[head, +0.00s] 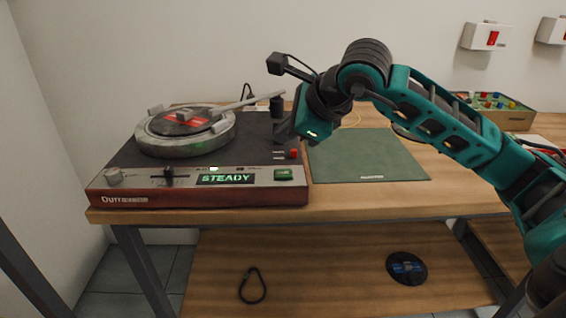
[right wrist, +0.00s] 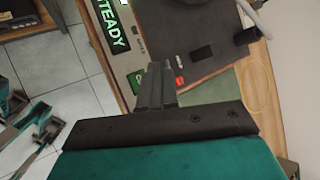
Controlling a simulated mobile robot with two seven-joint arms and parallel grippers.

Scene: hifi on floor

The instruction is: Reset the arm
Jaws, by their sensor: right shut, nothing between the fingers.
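My right arm comes in from the right in the head view. Its right gripper (head: 281,130) hangs above the right rear part of the turntable unit (head: 130,197), near the tonearm's base. In the right wrist view the two dark fingers of the right gripper (right wrist: 157,85) are together with nothing between them. They point toward the unit's front panel, near a red button (right wrist: 179,82). Whether they touch the unit I cannot tell. My left gripper is not seen in the head view.
The turntable's lit display (head: 227,179) reads STEADY, beside a green button (head: 284,174). A record with a red label (head: 185,120) lies on the platter. A green mat (head: 370,157) lies clear to the right. A black disc (head: 406,268) and a black loop (head: 252,286) lie on the lower shelf.

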